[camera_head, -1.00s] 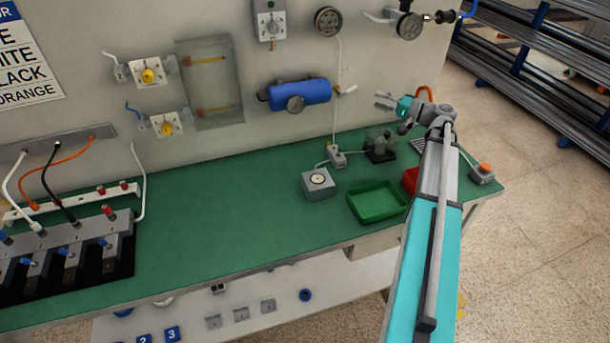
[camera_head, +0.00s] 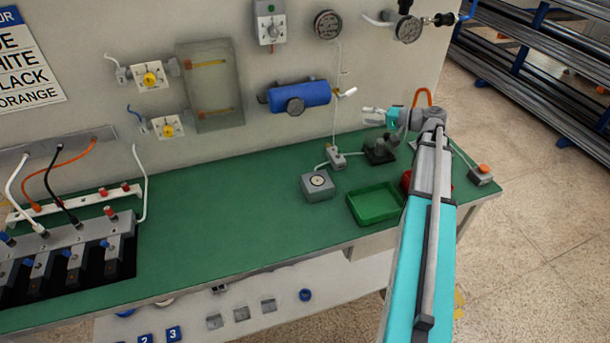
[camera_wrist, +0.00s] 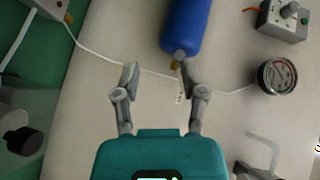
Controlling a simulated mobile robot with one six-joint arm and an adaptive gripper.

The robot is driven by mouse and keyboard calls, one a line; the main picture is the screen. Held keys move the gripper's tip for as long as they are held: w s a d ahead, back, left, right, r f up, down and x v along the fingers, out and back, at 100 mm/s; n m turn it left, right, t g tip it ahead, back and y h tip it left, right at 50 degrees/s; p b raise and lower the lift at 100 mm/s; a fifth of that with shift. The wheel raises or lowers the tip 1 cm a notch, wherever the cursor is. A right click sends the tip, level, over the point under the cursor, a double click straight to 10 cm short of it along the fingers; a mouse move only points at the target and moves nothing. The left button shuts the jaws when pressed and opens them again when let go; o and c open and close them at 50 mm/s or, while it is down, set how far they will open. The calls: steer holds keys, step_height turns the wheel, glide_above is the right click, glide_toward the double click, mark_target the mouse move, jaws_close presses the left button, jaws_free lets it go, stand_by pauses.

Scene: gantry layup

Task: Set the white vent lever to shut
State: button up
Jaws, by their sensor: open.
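The white vent lever (camera_head: 347,92) sits at the right end of the blue tank (camera_head: 300,96) on the wall panel. It points outward, tilted a little up to the right. My gripper (camera_head: 370,115) is to the right of and below the lever in the head view, apart from it, with its fingers toward the wall. In the wrist view my gripper (camera_wrist: 158,72) is open and empty. The blue tank (camera_wrist: 187,25) and its brass fitting (camera_wrist: 176,65) lie beyond the right fingertip. I cannot make out the lever there; that finger may hide it.
A round gauge (camera_wrist: 277,75) and a grey switch box (camera_wrist: 283,18) are on the wall. Below my gripper, the green bench holds a dark fixture (camera_head: 380,150), a small grey connector box (camera_head: 336,158), a dial box (camera_head: 318,186) and a green tray (camera_head: 375,203).

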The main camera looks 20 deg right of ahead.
steer(key=s+a+f+n+g+h+p, duration=0.1)
steer(key=s+a+f+g+h+p, duration=0.1)
steer(key=a, duration=0.5)
steer(key=s+a+f+n+g+h+p, duration=0.1)
steer(key=s+a+f+g+h+p, duration=0.1)
steer(key=a, duration=0.6)
steer(key=s+a+f+n+g+h+p, duration=0.1)
steer(key=s+a+f+g+h+p, duration=0.1)
steer(key=s+a, duration=0.4)
steer(key=shift+a+f+g+h, duration=0.2)
steer(key=shift+a+g+h, duration=0.15)
steer(key=shift+g, duration=0.3)
steer(key=shift+a+f+g+h, duration=0.25)
steer(key=shift+a+g, duration=0.1)
steer(key=shift+g, duration=0.3)
steer(key=shift+s+a+n+g+h+p, duration=0.2)
steer(key=shift+s+a+h+p, duration=0.2)
steer(key=shift+s, duration=0.2)
steer(key=shift+s+a+n+g+h+p, duration=0.1)
steer(key=shift+s+a+g+h+p, duration=0.15)
steer(key=shift+s+a+h, duration=0.25)
steer(key=shift+s+d, duration=0.1)
steer(key=shift+f, duration=0.1)
